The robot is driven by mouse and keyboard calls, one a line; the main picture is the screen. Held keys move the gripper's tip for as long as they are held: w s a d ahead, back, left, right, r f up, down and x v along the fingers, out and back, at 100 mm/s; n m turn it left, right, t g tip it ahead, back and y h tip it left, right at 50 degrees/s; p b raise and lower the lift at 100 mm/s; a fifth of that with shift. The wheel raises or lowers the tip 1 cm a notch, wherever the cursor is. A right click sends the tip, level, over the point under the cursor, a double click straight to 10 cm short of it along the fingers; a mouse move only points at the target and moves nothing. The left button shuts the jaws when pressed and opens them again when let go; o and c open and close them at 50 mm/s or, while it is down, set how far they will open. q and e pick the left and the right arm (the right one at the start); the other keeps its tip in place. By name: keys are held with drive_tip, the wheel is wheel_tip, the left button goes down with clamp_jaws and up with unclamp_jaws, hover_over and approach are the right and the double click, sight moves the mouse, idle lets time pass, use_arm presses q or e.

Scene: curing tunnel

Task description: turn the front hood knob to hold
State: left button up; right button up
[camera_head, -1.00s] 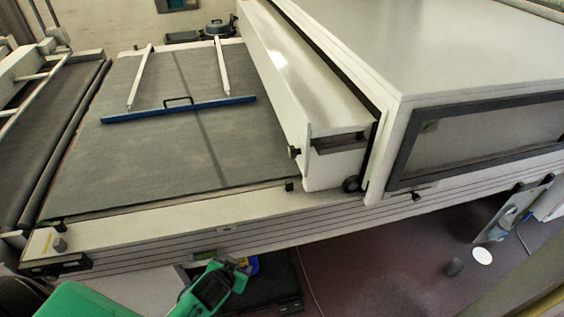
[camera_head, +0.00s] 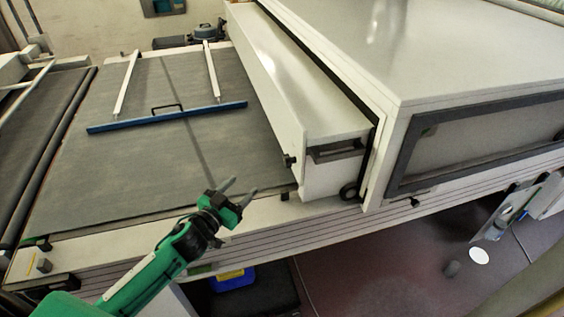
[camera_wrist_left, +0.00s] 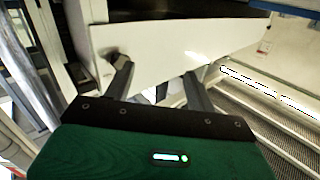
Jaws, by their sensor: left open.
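The white hood (camera_head: 335,175) runs along the right side of the dark belt. A small black knob (camera_head: 290,160) sticks out at the left edge of its near end. A round black disc (camera_head: 349,192) sits at the lower right of that end; I cannot tell from its look whether it turns. My left gripper (camera_head: 241,187) is open and empty, left of and below the small knob, apart from it. In the left wrist view, a dark knob (camera_wrist_left: 115,57) on a white panel shows beyond the left finger of the open gripper (camera_wrist_left: 158,82). My right gripper is not in view.
A blue bar with a handle (camera_head: 168,117) lies across the dark belt (camera_head: 110,180). The large white tunnel housing (camera_head: 450,50) with a dark-framed window stands at right. The pale frame rail (camera_head: 270,214) runs along the near edge. A blue object (camera_head: 232,280) is on the floor below.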

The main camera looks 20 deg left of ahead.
sight(284, 162)
use_arm(q)
wheel_tip(284, 162, up, 4)
drive_tip(key=w+a+m+g+h, duration=0.2)
drive_tip(key=m+g+h, duration=0.5)
drive_tip(key=m+h, duration=0.3)
drive_tip(key=shift+n+h, duration=0.3)
drive_tip(key=shift+n, duration=0.1)
drive_tip(key=p+x, duration=0.4)
drive_tip(key=x, duration=0.8)
drive_tip(key=shift+w+d, duration=0.15)
drive_tip(key=shift+d, duration=0.15)
drive_tip(key=shift+w+d, duration=0.25)
drive_tip(key=shift+d, duration=0.1)
drive_tip(key=c, duration=1)
